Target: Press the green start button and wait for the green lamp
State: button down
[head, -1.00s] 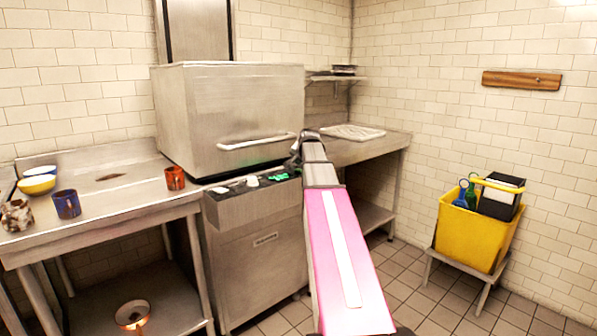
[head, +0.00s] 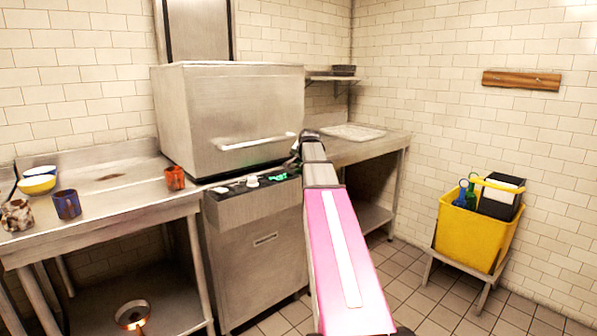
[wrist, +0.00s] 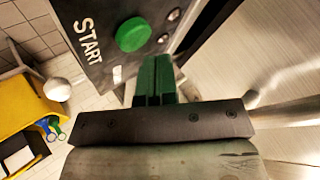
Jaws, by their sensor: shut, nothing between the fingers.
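The green start button (wrist: 133,34) is a round green disc on a dark panel in the wrist view, beside the white word START (wrist: 88,40). My gripper (wrist: 154,62) has its green fingers together and empty. Its tips are close to the button in the picture, below and right of it; I see no clear contact. Two small round lamps or fittings (wrist: 163,38) sit beside the button, and neither looks lit green. In the head view my arm reaches the right end of the control panel (head: 240,188) and hides the button there. A small green display (head: 278,177) glows on the panel.
The steel dishwasher hood (head: 230,110) with its bar handle (head: 255,142) is above the panel. A counter with an orange mug (head: 174,178), a blue mug (head: 67,204) and bowls (head: 37,185) is left.

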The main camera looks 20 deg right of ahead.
jog(key=shift+f, duration=0.15)
jog(key=shift+f, duration=0.25)
jog(key=shift+f, duration=0.5)
dwell(0.8)
jog(key=shift+r, duration=0.9)
jog(key=shift+r, duration=2.5)
jog(key=shift+s, duration=0.1)
